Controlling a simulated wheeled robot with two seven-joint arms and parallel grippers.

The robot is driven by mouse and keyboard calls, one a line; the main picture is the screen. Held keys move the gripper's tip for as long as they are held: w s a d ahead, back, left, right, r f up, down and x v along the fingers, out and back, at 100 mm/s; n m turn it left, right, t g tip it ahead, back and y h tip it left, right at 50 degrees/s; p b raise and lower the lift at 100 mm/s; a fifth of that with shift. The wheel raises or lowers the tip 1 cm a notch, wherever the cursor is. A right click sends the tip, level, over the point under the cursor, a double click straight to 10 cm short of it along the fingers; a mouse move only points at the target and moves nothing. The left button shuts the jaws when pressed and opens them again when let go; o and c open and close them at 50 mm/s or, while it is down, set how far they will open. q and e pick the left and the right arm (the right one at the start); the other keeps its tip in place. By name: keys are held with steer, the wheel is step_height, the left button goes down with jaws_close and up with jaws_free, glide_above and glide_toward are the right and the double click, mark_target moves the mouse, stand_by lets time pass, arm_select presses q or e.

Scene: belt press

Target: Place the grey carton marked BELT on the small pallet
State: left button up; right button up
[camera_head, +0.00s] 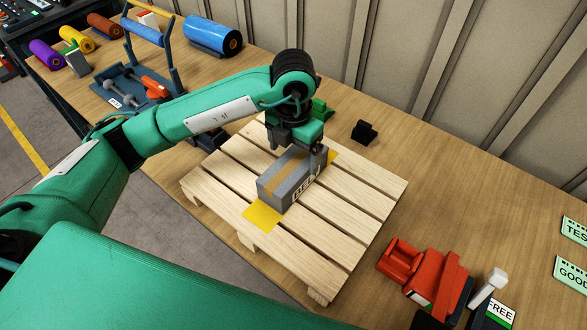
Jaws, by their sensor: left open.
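The grey carton (281,190) with a tan tape strip and the letters BEL showing on its side rests on the small wooden pallet (352,196). A yellow patch (262,217) on the slats shows at the near and far ends of the carton. My left gripper (305,155) is just above the carton's far end, pointing down. One finger shows beside the carton's right side. Its jaws are open; the other finger is hidden. My right gripper is not in the view.
A red device (423,275) and a white-handled tool (487,287) lie right of the pallet. A small black block (364,131) stands behind it. A blue tool tray (130,85) and coloured rolls (213,35) are at the back left.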

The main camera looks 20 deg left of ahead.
mark_target(294, 163)
arm_select(q)
steer(key=shift+r+b, duration=0.35)
steer(key=shift+r, duration=1.9)
